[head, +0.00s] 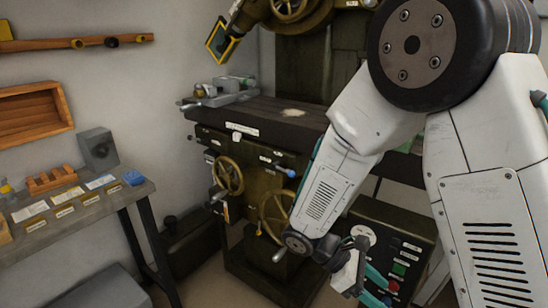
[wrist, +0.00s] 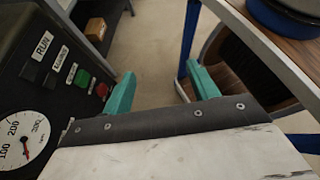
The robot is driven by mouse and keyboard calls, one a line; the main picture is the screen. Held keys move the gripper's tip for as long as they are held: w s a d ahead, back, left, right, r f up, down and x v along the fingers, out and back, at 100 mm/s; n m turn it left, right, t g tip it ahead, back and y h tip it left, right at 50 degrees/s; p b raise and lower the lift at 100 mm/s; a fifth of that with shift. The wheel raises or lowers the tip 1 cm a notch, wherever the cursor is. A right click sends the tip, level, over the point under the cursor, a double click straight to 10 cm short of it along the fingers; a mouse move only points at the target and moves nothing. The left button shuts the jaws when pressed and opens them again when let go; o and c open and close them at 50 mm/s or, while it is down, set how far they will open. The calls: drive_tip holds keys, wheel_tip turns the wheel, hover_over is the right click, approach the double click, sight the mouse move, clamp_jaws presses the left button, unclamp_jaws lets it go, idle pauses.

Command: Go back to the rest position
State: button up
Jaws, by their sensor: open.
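My gripper (head: 378,289) hangs low at the bottom of the head view, beside the dark control panel. My white arm reaches down to it from the upper right. In the wrist view my gripper (wrist: 163,84) shows two teal fingers standing wide apart. Only bare floor shows between them, and nothing is held.
The control panel (head: 404,238) with green and red buttons is close by; its gauge (wrist: 22,142) shows at left in the wrist view. A wood-topped table (wrist: 285,45) is at right. The milling machine (head: 262,130) stands behind my arm. A side bench (head: 95,206) is at left.

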drive_tip(key=s+d+r+m+t+y, duration=0.2)
drive_tip(key=s+r+m+y, duration=0.3)
drive_tip(key=r, duration=0.5)
drive_tip(key=s+d+r+m+t+y, duration=0.2)
drive_tip(key=s+r+m+t+y, duration=0.2)
drive_tip(key=s+r+m, duration=0.4)
drive_tip(key=shift+s+d+r+m+y, duration=0.25)
drive_tip(key=shift+r+m+y, duration=0.5)
drive_tip(key=shift+r, duration=0.9)
drive_tip(key=shift+a, duration=0.15)
